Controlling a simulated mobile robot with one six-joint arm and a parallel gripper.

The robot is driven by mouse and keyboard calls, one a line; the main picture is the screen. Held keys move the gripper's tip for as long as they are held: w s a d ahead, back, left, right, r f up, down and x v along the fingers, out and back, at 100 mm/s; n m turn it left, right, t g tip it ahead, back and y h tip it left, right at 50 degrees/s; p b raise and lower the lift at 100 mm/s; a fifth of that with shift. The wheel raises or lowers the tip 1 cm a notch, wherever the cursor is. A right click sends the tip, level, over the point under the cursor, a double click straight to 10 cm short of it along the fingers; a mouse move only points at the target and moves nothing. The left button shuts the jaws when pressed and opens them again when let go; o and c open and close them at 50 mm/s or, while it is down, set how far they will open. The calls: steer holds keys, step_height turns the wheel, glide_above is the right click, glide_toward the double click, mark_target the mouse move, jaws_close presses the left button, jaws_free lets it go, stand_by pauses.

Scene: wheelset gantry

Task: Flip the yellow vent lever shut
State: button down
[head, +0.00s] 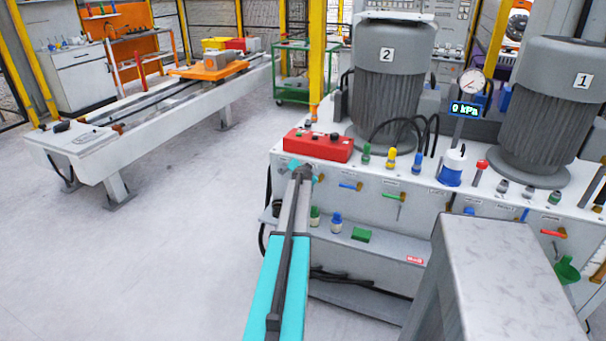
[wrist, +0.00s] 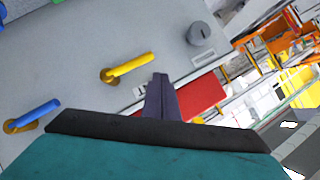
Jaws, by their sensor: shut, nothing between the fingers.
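The yellow vent lever (wrist: 130,65) shows in the wrist view on the pale front panel, with its round brass hub at its left end. Its handle points right and slightly up in that picture, roughly parallel to the blue lever. My gripper (wrist: 160,80) is shut and empty. Its tip appears just below and right of the yellow handle; I cannot tell whether they touch. In the head view my gripper (head: 303,172) is at the left end of the white bench front, and I cannot make out the yellow lever there; my gripper and arm probably cover it.
A blue lever (wrist: 35,112) sits beside it; it also shows in the head view (head: 350,186). A green lever (head: 393,196) is further right. A grey knob (wrist: 200,34) and a red box (head: 318,145) are close by. The gauge display (head: 465,109) reads 0 kPa. Floor at left is clear.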

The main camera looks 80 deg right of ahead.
steer(key=w+a+r+b, duration=0.1)
steer(key=a+r, duration=0.5)
steer(key=a, duration=0.2)
steer(key=shift+a+r+b, duration=0.25)
steer(key=shift+r+b, duration=0.05)
steer(key=shift+b, duration=0.1)
steer(key=shift+w, duration=0.1)
stand_by(0.4)
